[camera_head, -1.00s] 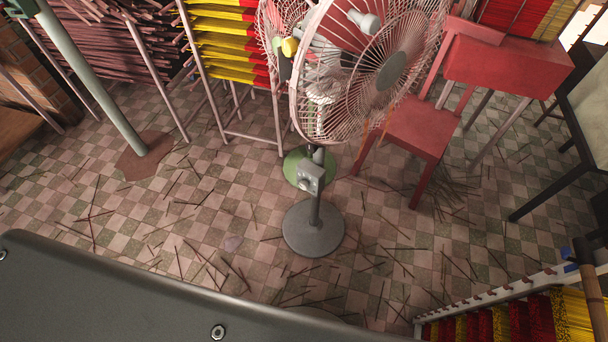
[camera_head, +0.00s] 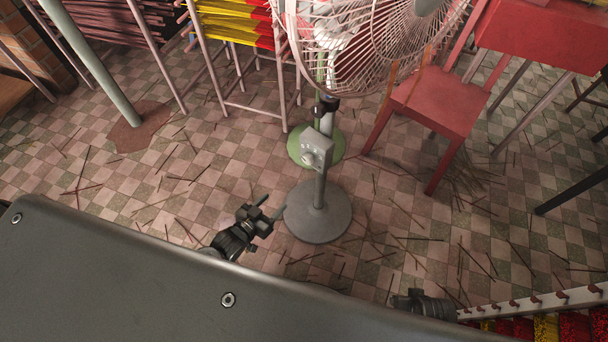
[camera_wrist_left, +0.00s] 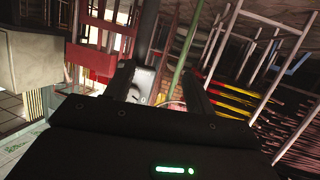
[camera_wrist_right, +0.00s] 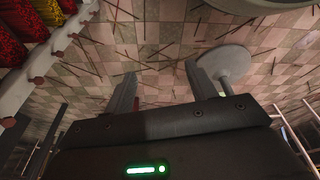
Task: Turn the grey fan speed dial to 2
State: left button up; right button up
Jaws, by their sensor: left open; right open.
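The fan's grey control box (camera_head: 317,150) sits on its pole above a round grey base (camera_head: 318,212), in the middle of the head view. The round grey dial (camera_head: 309,157) is on the box's front; its pointer setting is too small to read. My left gripper (camera_head: 272,205) is open and empty, below and left of the box, apart from it. In the left wrist view the pale box (camera_wrist_left: 148,78) shows between the fingers. My right gripper (camera_wrist_right: 163,85) is open and empty in the right wrist view; the head view shows only part of it, low right of the fan.
The fan's wire cage (camera_head: 375,40) stands above the box. A red chair (camera_head: 437,100) is to the right, a green pole (camera_head: 92,65) to the left. An incense rack (camera_head: 540,305) is at lower right. Thin sticks litter the tiled floor.

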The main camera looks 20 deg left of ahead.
aim_at(306, 162)
pick_arm(q)
jog(key=w+d+r+t+h+b, duration=0.2)
jog(key=d+r+t+h, duration=0.1)
jog(key=r, duration=0.6)
jog(key=shift+m, duration=0.3)
jog(key=x, duration=0.3)
jog(key=b+x, duration=0.1)
jog(key=x, duration=0.6)
jog(key=shift+w+a+f, duration=0.1)
jog(key=shift+w+f, duration=0.1)
jog(key=shift+f, duration=0.1)
jog(key=shift+w+d, duration=0.2)
jog(key=shift+w, duration=0.2)
pick_arm(e)
jog(key=w+v, duration=0.2)
jog(key=v, duration=0.6)
jog(key=shift+r+t, duration=0.3)
jog(key=shift+r, duration=0.25)
jog(key=shift+s, duration=0.1)
pick_arm(q)
jog(key=c, duration=1)
